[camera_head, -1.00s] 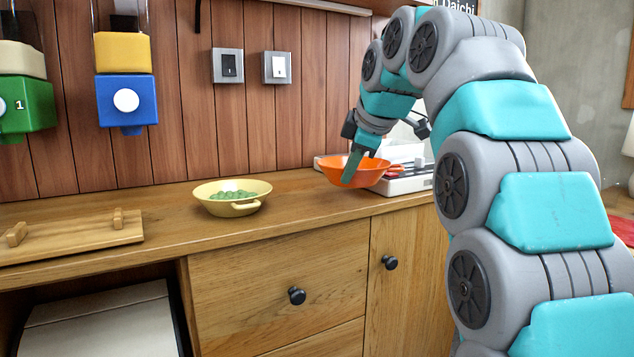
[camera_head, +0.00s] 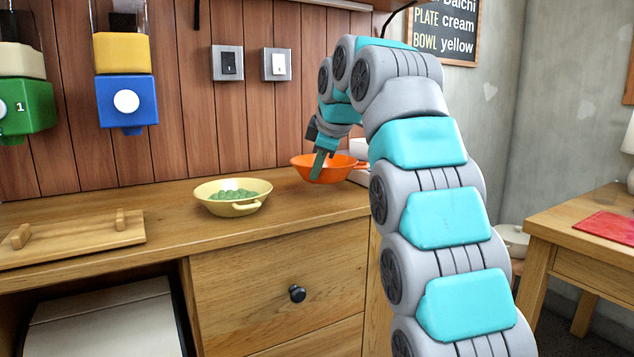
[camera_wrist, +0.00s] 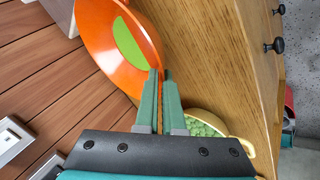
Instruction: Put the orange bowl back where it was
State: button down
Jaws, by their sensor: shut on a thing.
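The orange bowl (camera_head: 338,174) is at the back right of the wooden counter, close to the plank wall. My gripper (camera_head: 318,176) is shut on its rim, with fingers pointing down. In the wrist view the closed fingertips (camera_wrist: 160,73) meet the rim of the orange bowl (camera_wrist: 95,35). A flat green patch (camera_wrist: 128,45) shows inside it. The bowl looks about level. I cannot tell whether its base touches the counter. My arm hides part of the area to its right.
A yellow bowl (camera_head: 212,201) with small green balls stands to the left on the counter (camera_head: 150,195). A wooden board (camera_head: 75,240) with handles lies farther left. A white device (camera_head: 359,175) is partly visible right of the orange bowl. A sign (camera_head: 447,32) reads "PLATE cream, BOWL yellow".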

jog(key=shift+f+b, duration=0.3)
jog(key=shift+f, duration=1.25)
jog(key=shift+f, duration=0.15)
jog(key=c, duration=1)
grip_release()
jog(key=shift+c, duration=0.2)
jog(key=shift+r, duration=0.25)
jog(key=p+v, duration=0.1)
jog(key=v, duration=1.1)
jog(key=shift+f, duration=0.15)
